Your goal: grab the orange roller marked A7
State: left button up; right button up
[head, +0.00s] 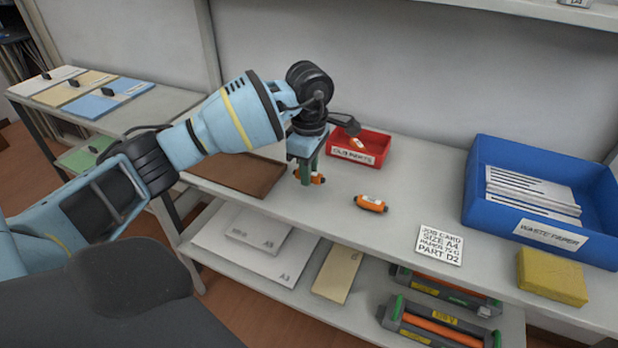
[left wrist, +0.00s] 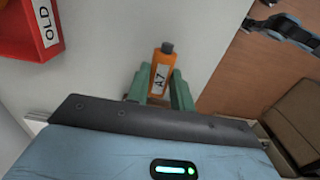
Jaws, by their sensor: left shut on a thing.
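The orange roller marked A7 (left wrist: 163,72) has a white label and a dark end cap. In the left wrist view it stands between the two green fingers of my left gripper (left wrist: 160,90), which is shut on it. In the head view my left gripper (head: 308,176) points down at the shelf top, and the orange roller (head: 319,179) shows on both sides of the fingers. The fingers hide its middle. I cannot tell whether it touches the surface. My right gripper is not in view.
Another orange roller (head: 371,203) lies to the right on the shelf top. A red old-parts bin (head: 374,155) stands behind. A brown board (head: 240,175) lies left. A blue waste paper tray (head: 478,205), a job card (head: 440,244) and a yellow block (head: 552,277) are at the right.

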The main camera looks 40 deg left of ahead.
pick_arm(q)
jog(key=s+d+r, duration=0.1)
jog(key=s+d, duration=0.1)
jog(key=s, duration=0.5)
jog(key=s+d+r, duration=0.1)
jog(key=s+d, duration=0.1)
jog(key=s, duration=0.6)
jog(key=shift+s, duration=0.3)
